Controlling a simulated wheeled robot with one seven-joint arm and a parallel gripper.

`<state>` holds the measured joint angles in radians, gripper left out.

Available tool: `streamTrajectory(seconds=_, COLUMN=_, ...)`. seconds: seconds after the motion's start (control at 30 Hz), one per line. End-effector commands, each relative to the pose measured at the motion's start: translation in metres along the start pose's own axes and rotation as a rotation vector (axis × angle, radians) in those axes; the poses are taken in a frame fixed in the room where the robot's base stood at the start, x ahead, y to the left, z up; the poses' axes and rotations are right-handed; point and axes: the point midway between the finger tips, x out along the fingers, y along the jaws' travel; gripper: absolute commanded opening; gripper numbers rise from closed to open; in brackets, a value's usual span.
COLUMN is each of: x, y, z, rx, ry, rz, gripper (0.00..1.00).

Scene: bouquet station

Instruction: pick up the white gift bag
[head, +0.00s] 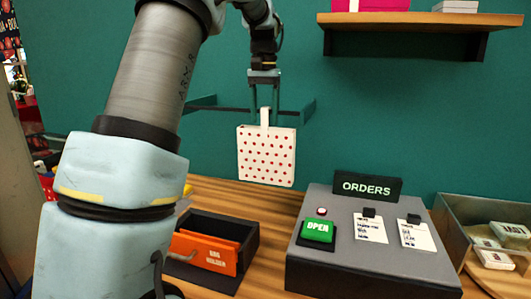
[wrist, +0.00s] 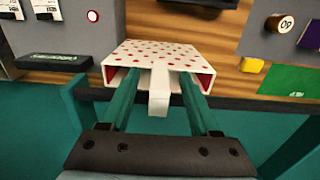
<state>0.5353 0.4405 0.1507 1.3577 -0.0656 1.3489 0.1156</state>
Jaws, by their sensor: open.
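The white gift bag (head: 266,158) with red dots is upright in front of the teal wall, above the wooden counter. Its white strap handle (head: 265,117) rises to a thin dark rail (head: 232,109); I cannot tell exactly how it hangs there. My gripper (head: 265,121) points down from above, with its fingers around the handle. In the wrist view, the bag (wrist: 160,52) is beyond the fingers, and its handle (wrist: 158,103) lies between them. My gripper (wrist: 158,88) is open, with gaps visible on both sides of the handle.
An orange-fronted bag holder (head: 205,252) is on the counter below the bag. A grey orders console (head: 370,268) with a green OPEN button (head: 318,231) stands to its right. A metal tray (head: 455,225) holds small boxes. A wooden shelf (head: 420,20) is at upper right.

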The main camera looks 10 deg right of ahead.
Motion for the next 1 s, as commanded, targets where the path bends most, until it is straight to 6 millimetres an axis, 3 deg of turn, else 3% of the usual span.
streamTrajectory(seconds=0.33, x=0.0095, y=0.0000, z=-0.0001, rx=0.000, ry=0.002, rz=0.000, gripper=0.62)
streamTrajectory(seconds=0.87, x=0.0091, y=-0.0001, z=0.0000, rx=0.000, ry=0.002, rz=0.000, gripper=0.03)
streamTrajectory(seconds=1.0, x=0.0090, y=-0.0001, z=0.0000, rx=0.000, ry=0.002, rz=0.000, gripper=0.00)
